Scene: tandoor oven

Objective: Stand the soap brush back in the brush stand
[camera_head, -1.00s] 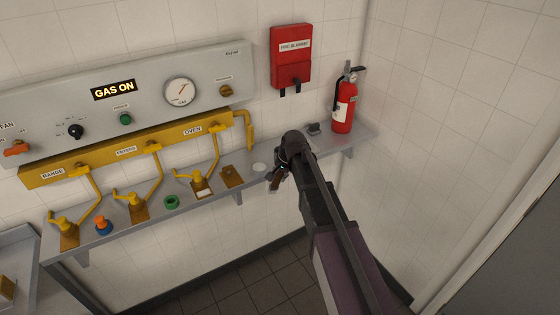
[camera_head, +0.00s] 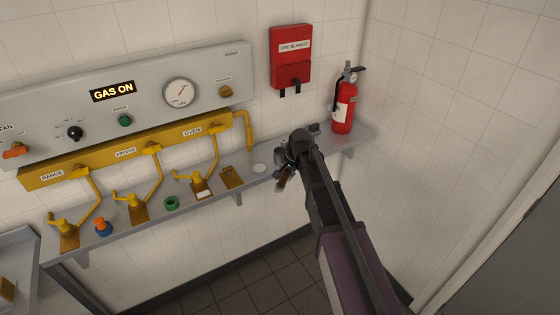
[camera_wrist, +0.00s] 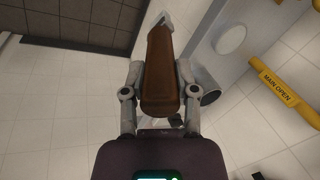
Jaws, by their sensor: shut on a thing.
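My gripper (camera_wrist: 160,72) is shut on the soap brush (camera_wrist: 161,95), a brown, block-like piece with a pale far end in the wrist view. In the head view the brush (camera_head: 283,182) hangs tilted below my gripper (camera_head: 289,170), at the shelf's front edge. A grey round cup-like piece (camera_wrist: 211,92), perhaps the brush stand, shows just right of my right finger in the wrist view, partly hidden by it. I cannot tell whether the brush touches it. My arm hides much of this area in the head view.
The grey shelf (camera_head: 222,190) carries a white disc (camera_head: 259,168), a green ring (camera_head: 171,202), yellow valve levers (camera_head: 200,182) and a fire extinguisher (camera_head: 344,108). A small dark item (camera_head: 314,128) lies behind my gripper. A fire blanket box (camera_head: 290,57) hangs above.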

